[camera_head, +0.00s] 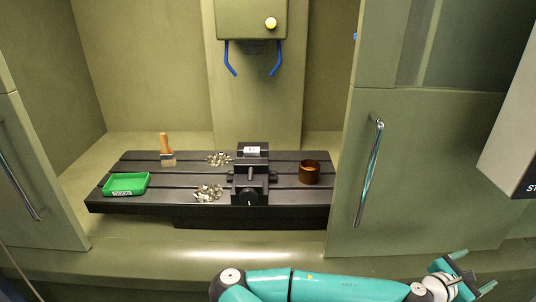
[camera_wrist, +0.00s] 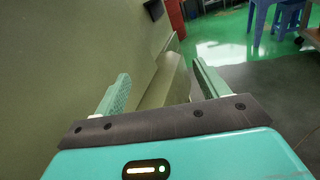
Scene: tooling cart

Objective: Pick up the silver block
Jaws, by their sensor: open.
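A dark vise (camera_head: 250,185) stands on the slotted black machine table. A small pale piece (camera_head: 252,150) shows at the top of its rear part; I cannot tell whether it is the silver block or a label. No other silver block is clear in either view. My gripper (camera_head: 475,271) is at the lower right of the head view, outside the machine and far from the vise. In the wrist view my gripper (camera_wrist: 161,78) is open and empty, facing an olive panel edge and the floor.
The black table (camera_head: 130,207) also holds a green tray (camera_head: 126,183), a brush (camera_head: 167,152), a brown cup (camera_head: 309,173) and two piles of metal chips (camera_head: 208,193). A machine head (camera_head: 251,18) with blue hoses hangs above. A door with a handle (camera_head: 369,172) stands at right.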

